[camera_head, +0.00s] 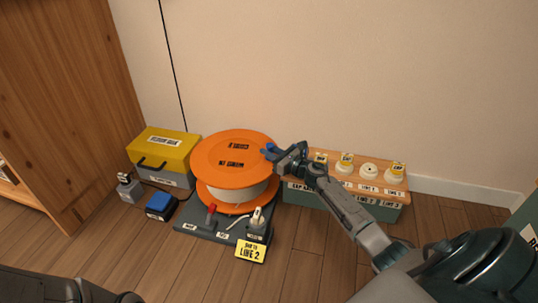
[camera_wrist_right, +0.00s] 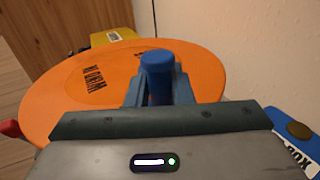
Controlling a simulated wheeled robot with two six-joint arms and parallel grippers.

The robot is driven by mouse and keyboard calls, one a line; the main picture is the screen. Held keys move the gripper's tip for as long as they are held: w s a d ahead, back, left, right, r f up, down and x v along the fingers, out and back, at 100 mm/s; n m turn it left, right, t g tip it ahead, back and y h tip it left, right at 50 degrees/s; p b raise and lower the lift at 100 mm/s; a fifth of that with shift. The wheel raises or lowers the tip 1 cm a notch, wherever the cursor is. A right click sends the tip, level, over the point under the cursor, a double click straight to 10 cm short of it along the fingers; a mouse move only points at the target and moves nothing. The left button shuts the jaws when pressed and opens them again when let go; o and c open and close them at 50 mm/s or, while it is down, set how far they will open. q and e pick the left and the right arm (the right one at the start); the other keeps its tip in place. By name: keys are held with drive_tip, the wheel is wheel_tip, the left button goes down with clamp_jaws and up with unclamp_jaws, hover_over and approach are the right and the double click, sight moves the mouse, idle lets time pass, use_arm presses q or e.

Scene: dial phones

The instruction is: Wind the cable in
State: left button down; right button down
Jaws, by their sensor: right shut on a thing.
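An orange cable reel (camera_head: 222,155) with dark lettering on its top disc stands on a dark grey base (camera_head: 190,222) on the floor. A pale drum (camera_head: 236,192) shows between its two discs. My right gripper (camera_head: 270,153) is at the right rim of the top disc, shut on a blue upright knob (camera_wrist_right: 157,70). The orange disc also fills much of the right wrist view (camera_wrist_right: 60,95). A short white cable (camera_head: 231,222) lies on the base near a white plug (camera_head: 257,217). My left gripper is not in view.
A red-handled lever (camera_head: 210,214) and a yellow tag (camera_head: 251,252) reading LINE 2 are at the base's front. A yellow-lidded box (camera_head: 163,152) and blue-topped box (camera_head: 161,204) stand left. A wooden-topped bench (camera_head: 372,187) with pale knobs stands right. The wall is behind.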

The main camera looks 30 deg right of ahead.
drive_tip(key=c, duration=1.3)
unclamp_jaws()
drive_tip(key=shift+c, duration=0.2)
drive_tip(key=shift+s, duration=0.1)
drive_tip(key=p+v, duration=0.2)
drive_tip(key=v, duration=0.8)
drive_tip(key=shift+s+d, duration=0.15)
drive_tip(key=shift+s, duration=0.2)
